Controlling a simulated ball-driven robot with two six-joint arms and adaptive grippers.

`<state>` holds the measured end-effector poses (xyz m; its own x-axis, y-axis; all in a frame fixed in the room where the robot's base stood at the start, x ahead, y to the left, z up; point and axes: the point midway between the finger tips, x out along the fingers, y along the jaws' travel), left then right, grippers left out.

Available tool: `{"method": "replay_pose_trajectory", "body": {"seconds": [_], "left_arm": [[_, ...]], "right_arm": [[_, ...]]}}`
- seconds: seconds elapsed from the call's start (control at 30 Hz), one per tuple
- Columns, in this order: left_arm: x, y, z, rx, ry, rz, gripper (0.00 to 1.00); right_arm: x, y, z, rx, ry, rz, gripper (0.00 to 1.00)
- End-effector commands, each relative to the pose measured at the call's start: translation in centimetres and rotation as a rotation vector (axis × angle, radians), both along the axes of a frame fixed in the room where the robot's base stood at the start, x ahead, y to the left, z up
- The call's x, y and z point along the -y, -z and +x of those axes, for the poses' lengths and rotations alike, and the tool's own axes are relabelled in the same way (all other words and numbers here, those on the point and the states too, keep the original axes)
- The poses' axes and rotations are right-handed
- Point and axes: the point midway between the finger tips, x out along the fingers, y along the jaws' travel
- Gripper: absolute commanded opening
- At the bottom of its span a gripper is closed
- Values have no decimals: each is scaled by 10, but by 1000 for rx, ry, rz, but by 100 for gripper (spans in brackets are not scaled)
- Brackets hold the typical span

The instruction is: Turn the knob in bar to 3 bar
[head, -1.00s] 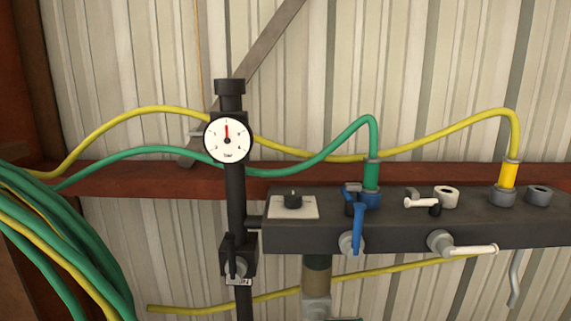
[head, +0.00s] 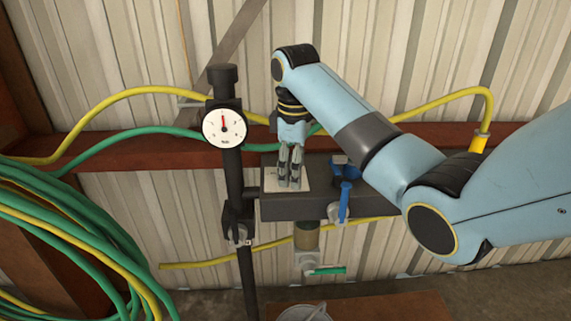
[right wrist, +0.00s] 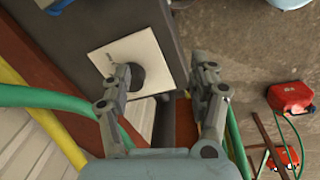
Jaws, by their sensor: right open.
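The pressure gauge (head: 223,127) has a white round dial with a red needle pointing about straight up; its digits are too small to read. The white knob plate (head: 271,180) lies on the left end of the dark bar. My right gripper (head: 289,184) points down over this plate and hides the knob in the head view. In the right wrist view the dark round knob (right wrist: 137,78) shows on the plate, partly covered by the left-hand finger. My right gripper (right wrist: 162,68) is open, its other finger past the plate's edge. Contact with the knob cannot be told. My left gripper is out of view.
The dark bar (head: 290,207) carries blue valve handles (head: 344,200) right of the plate. A black post (head: 234,180) stands close on the left. Green hoses (head: 70,225) hang far left. A red can (right wrist: 290,97) stands on the floor.

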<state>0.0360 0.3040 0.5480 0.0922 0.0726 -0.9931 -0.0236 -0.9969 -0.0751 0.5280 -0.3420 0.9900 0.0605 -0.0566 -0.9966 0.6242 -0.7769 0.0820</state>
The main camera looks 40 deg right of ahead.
Motion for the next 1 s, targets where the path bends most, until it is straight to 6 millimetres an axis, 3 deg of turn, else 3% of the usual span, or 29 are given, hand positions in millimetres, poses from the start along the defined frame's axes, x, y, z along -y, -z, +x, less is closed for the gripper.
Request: {"method": "replay_pose_trajectory", "body": {"seconds": [0.03,0.2,0.37,0.47,0.8,1.0], "left_arm": [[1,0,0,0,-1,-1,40],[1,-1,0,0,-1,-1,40],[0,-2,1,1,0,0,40],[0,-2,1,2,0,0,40],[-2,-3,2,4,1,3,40],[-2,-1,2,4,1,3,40]], "right_arm": [[4,-15,14,-8,-21,6,61],[14,-56,46,-46,-106,36,61],[17,-72,56,-66,-146,54,61],[17,-63,56,-69,-149,55,61],[17,3,55,-69,-148,54,61],[17,28,55,-68,-148,54,61]]}}
